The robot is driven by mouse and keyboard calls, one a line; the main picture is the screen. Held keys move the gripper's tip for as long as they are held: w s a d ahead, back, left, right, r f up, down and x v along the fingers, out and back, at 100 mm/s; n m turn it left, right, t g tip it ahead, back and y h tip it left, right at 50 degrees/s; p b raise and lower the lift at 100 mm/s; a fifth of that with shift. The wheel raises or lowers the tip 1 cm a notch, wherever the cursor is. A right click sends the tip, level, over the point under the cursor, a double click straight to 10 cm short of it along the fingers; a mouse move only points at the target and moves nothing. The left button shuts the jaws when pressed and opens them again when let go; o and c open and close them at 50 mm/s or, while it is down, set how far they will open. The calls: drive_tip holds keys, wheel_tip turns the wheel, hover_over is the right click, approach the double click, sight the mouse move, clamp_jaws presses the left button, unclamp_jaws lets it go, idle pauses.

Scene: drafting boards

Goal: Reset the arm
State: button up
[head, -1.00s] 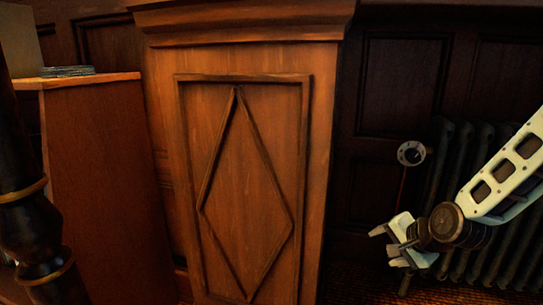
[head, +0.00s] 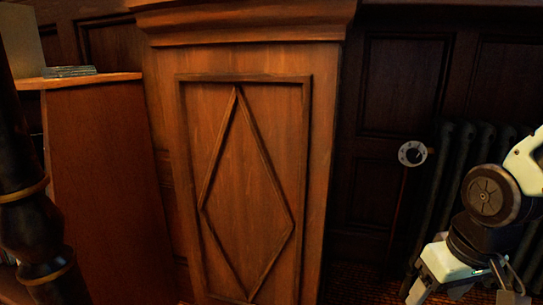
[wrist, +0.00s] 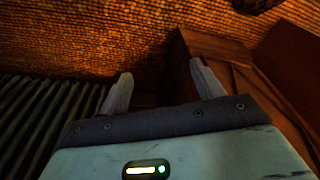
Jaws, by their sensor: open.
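My gripper (wrist: 160,92) shows in the wrist view with its two pale fingers spread apart and nothing between them. In the head view my arm is folded at the lower right, and its end hangs low near the bottom edge in front of the radiator. The fingertips are partly cut off or hard to make out there.
A wooden cabinet (head: 245,190) with a diamond panel stands in the middle. A dark ribbed radiator (head: 447,180) with a round valve dial (head: 412,153) is at the right. A lower shelf unit (head: 108,190) and a dark turned post (head: 30,230) are at the left.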

drive_tip(key=s+a+r+n+g+p, duration=0.1)
drive_tip(key=s+a+r+n+g, duration=0.15)
drive_tip(key=s+a+n, duration=0.7)
drive_tip(key=s+a+r+m+p, duration=0.1)
drive_tip(key=r+m+p, duration=0.1)
drive_tip(key=r+p, duration=1.6)
drive_tip(key=s+a+r+m+p, duration=0.1)
drive_tip(key=a+r+p, duration=0.1)
drive_tip(key=r+p, duration=1.6)
drive_tip(key=shift+r+m, duration=0.25)
drive_tip(key=shift+m, duration=0.1)
drive_tip(key=shift+a, duration=0.1)
